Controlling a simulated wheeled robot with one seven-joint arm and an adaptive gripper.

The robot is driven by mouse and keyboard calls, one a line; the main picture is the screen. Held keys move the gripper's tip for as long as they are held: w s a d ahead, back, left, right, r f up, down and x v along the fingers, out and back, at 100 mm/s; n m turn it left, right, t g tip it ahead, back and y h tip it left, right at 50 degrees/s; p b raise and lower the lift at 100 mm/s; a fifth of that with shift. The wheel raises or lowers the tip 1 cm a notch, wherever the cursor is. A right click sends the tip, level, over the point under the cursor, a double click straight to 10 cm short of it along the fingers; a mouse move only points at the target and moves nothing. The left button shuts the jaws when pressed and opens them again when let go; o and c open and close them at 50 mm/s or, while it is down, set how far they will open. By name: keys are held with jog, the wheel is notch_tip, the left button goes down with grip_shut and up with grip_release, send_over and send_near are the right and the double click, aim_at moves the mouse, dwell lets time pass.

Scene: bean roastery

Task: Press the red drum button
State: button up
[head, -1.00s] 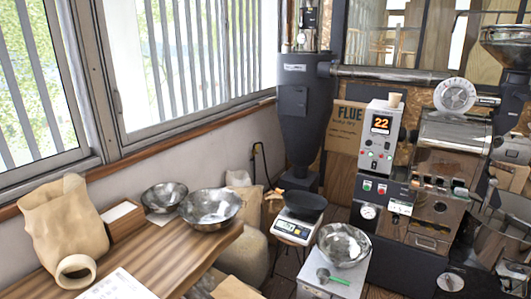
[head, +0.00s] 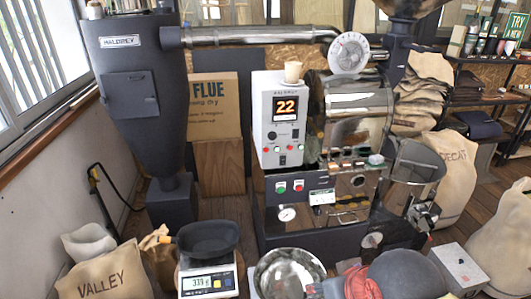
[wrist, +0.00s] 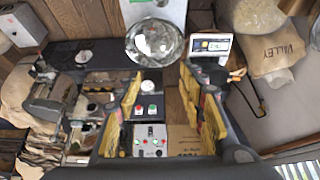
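The roaster's dark lower panel (head: 318,201) carries a red button (head: 298,186) beside a green button (head: 281,187). In the wrist view, turned upside down, the red button (wrist: 139,111) is left of the green one (wrist: 152,110). The grey control box (head: 283,120) above has a "22" display and several small red and green buttons or lights. Labels are too small to read. My gripper (wrist: 163,78) is open and empty, its yellow-padded fingers framing the panel from a distance. In the head view my arm shows at the bottom; its fingertips are not clear.
A steel bowl (head: 288,272) stands low in front of the roaster. Left of it a scale (head: 208,281) holds a black pan (head: 207,238). A VALLEY sack (head: 105,277) is at left. The cooling drum (head: 418,165) juts out right of the panel.

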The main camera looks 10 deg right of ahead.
jog(key=shift+w+a, duration=0.1)
jog(key=shift+w, duration=0.2)
